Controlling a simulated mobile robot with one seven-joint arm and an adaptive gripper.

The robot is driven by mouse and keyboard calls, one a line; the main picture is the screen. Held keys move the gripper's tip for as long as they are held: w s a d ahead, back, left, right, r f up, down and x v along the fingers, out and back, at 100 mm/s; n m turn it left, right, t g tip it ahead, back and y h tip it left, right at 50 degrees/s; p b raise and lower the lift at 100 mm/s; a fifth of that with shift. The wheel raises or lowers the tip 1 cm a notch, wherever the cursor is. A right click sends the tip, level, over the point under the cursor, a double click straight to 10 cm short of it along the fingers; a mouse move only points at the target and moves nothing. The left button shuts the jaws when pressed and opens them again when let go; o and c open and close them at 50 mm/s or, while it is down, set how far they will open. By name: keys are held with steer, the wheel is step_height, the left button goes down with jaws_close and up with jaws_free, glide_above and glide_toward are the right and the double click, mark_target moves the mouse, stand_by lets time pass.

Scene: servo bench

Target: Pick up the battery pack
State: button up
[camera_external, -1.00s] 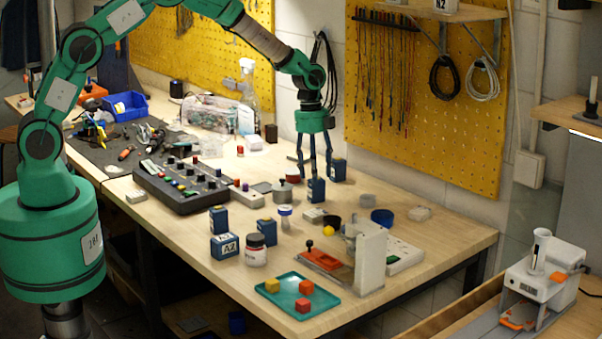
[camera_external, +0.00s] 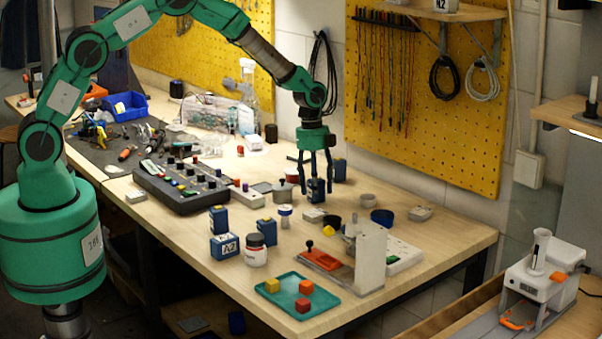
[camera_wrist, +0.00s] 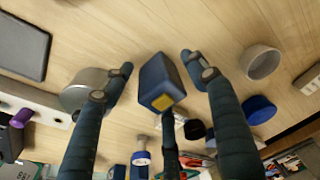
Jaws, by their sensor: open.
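A blue box with a yellow patch, which looks like a battery pack (camera_external: 316,190), stands on the bench under my gripper (camera_external: 316,172). In the wrist view the same pack (camera_wrist: 158,83) shows between the spread fingers of my gripper (camera_wrist: 158,66), with a gap on each side. My gripper is open and holds nothing; its fingers reach down around the pack in the external view. Similar blue boxes stand near, one behind to the right (camera_external: 339,169) and several at the front left, such as the one marked A2 (camera_external: 224,246).
A silver pot (camera_wrist: 84,90) stands close to the left finger in the wrist view. A grey ring-shaped cup (camera_wrist: 260,62) and a blue bowl (camera_wrist: 258,109) are to the right. A black control panel (camera_external: 180,186) and a teal tray (camera_external: 325,306) lie farther off.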

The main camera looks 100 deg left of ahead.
steer(key=c, duration=1.4)
steer(key=shift+o, duration=0.2)
steer(key=shift+r, duration=0.2)
step_height(320, 180, up, 10)
steer(key=shift+f+p, duration=0.15)
steer(key=shift+p, duration=0.2)
